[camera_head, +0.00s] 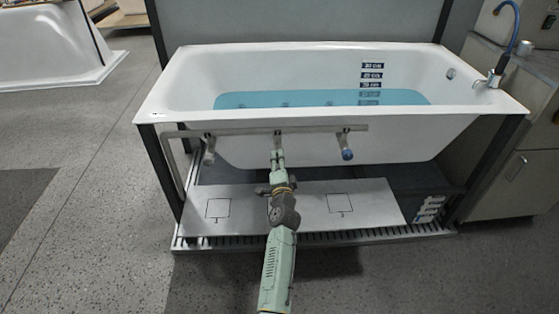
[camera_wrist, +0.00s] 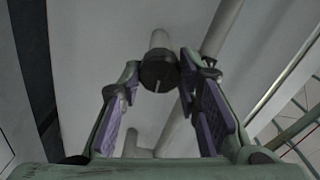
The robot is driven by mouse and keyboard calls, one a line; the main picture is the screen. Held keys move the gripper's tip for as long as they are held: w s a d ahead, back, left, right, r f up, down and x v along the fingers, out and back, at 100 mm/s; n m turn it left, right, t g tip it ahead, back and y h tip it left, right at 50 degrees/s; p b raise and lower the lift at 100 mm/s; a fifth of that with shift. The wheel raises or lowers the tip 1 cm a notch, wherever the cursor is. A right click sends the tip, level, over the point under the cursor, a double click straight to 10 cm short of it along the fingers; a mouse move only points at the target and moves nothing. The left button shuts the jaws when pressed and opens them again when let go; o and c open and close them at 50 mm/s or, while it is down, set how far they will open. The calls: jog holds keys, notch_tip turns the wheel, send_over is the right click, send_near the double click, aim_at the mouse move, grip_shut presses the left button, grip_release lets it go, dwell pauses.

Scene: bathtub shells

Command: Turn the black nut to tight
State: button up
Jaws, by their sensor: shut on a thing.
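The black nut (camera_wrist: 158,73) is a dark round cap with a pale line on its face, at the end of a light pipe stub in the wrist view. My gripper (camera_wrist: 160,66) has one fingertip at each side of the nut and is shut on it. In the head view my gripper (camera_head: 278,158) reaches up to the middle stub of the grey pipe (camera_head: 240,131) below the tub's front rim. The nut itself is hidden there behind my gripper.
The white bathtub (camera_head: 320,150) holds blue water and stands in a dark frame. A light panel (camera_head: 375,205) lies below.

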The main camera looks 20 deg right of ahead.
jog(key=shift+f+m, duration=0.1)
jog(key=shift+m, duration=0.3)
jog(key=o, duration=1.1)
jog(key=shift+o, duration=0.2)
jog(key=v, duration=1.2)
